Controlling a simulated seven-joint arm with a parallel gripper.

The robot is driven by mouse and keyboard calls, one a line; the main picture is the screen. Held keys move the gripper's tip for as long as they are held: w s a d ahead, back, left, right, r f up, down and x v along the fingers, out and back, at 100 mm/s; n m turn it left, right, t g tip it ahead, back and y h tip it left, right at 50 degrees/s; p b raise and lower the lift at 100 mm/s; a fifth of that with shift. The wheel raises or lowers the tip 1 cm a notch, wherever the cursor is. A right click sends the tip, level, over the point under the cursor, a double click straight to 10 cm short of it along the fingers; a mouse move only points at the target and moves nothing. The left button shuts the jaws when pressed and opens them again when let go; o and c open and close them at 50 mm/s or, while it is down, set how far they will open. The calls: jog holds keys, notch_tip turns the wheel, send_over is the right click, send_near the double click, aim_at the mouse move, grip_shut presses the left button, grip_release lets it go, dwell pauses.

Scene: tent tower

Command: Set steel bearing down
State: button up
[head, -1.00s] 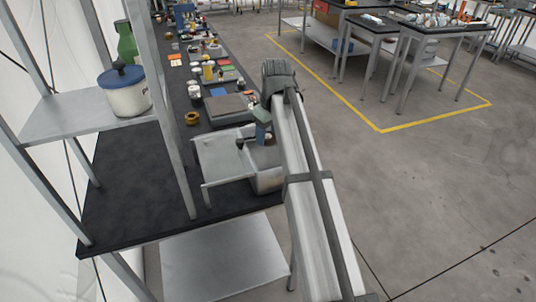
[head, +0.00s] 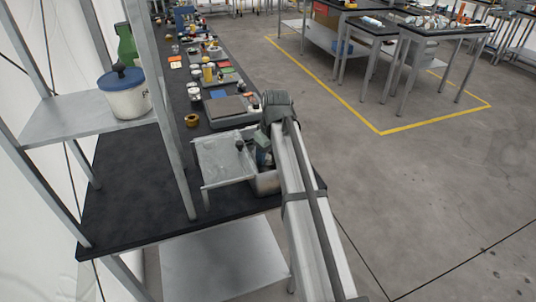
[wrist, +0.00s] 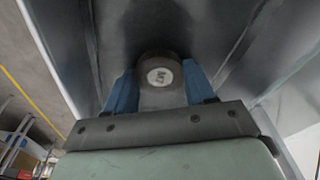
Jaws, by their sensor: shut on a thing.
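The steel bearing (wrist: 160,98) is a short grey cylinder with a dark rim and a white marked face, in the wrist view. My gripper (wrist: 160,84) has its two blue fingers shut on it from both sides. Bare metal surfaces lie around and beyond the bearing in that view. In the head view my gripper (head: 263,157) is over or at the mouth of a grey metal bin (head: 267,184), at the right edge of the black bench. The arm hides part of the bin, and the bearing cannot be made out there.
A low metal stand (head: 222,168) is just left of the bin, with a small dark round thing (head: 239,145) at its top. A grey flat-topped device (head: 232,108) is behind. A shelf post (head: 176,130) and a blue-lidded pot (head: 124,92) are left. The front left bench (head: 130,200) is clear.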

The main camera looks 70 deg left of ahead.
aim_at(272, 160)
jog(key=o, duration=1.1)
jog(key=shift+f, duration=0.1)
jog(key=shift+o, duration=0.2)
notch_tip(272, 160, up, 12)
jog(key=d, duration=0.1)
jog(key=shift+w+d, duration=0.35)
